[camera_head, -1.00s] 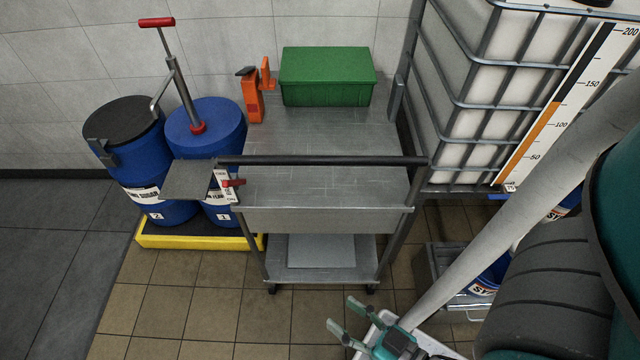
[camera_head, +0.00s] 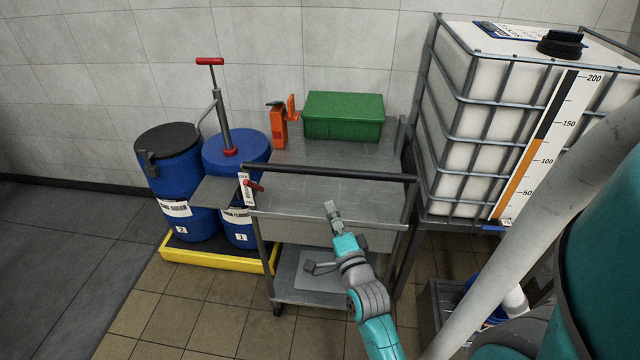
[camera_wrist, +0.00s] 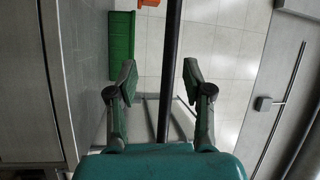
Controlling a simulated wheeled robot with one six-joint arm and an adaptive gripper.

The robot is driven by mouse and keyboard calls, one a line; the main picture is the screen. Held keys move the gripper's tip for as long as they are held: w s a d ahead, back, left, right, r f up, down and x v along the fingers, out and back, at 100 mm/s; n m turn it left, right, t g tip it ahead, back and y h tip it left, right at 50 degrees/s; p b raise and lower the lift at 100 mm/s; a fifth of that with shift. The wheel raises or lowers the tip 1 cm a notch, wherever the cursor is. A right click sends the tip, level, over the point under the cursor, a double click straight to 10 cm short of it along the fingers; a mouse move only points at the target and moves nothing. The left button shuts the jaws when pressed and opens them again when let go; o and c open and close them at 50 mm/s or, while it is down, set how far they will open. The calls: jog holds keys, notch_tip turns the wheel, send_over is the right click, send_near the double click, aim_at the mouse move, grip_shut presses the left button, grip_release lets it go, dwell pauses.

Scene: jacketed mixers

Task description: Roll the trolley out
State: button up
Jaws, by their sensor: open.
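The trolley (camera_head: 290,232) is a grey metal cart with a lower shelf and a black push bar (camera_head: 300,169) across its near top side. A small red lever (camera_head: 254,186) sits beside a white label at the bar's left end. My gripper (camera_head: 331,205) is open and empty, just in front of the push bar, with the trolley's top behind it. In the wrist view, the dark bar (camera_wrist: 171,60) runs lengthwise between my two spread fingers (camera_wrist: 160,82). It touches neither finger in the picture. I cannot tell whether the fingertips reach past it.
A green box (camera_head: 343,116) and an orange tool (camera_head: 279,127) rest on the trolley's far top. Blue drums (camera_head: 238,160) with a hand pump stand left on a yellow tray (camera_head: 215,257). A caged white tank (camera_head: 470,120) stands close on the right.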

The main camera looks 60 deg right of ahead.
aim_at(326, 172)
jog(key=shift+m+h, duration=0.5)
jog(key=shift+m, duration=0.4)
jog(key=x, duration=0.4)
jog(key=s+d+r+x, duration=0.1)
jog(key=x, duration=0.7)
jog(key=shift+d+r, duration=0.35)
jog(key=shift+d, duration=0.1)
jog(key=shift+c, duration=0.3)
grip_shut()
